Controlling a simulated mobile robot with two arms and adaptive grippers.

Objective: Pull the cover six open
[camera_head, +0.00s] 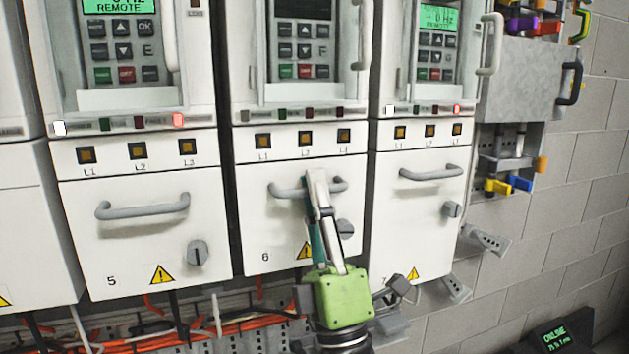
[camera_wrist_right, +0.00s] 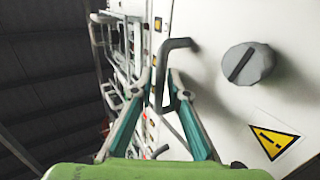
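Cover six (camera_head: 258,217) is a white panel with a "6", a warning triangle and a grey bar handle (camera_head: 284,190). It appears flush with its cabinet front. My right gripper (camera_head: 316,180), with its green body below, reaches up to this handle. In the right wrist view its fingers (camera_wrist_right: 163,80) converge on both sides of the handle (camera_wrist_right: 180,44) and look closed on it; exact contact is hard to see. My left gripper is not in view.
Cover five (camera_head: 130,240) is on the left and cover seven (camera_head: 425,205) on the right, both flush with similar handles. Orange cables (camera_head: 250,322) run below. A grey box with a dark handle (camera_head: 525,80) juts out at the right, before a block wall.

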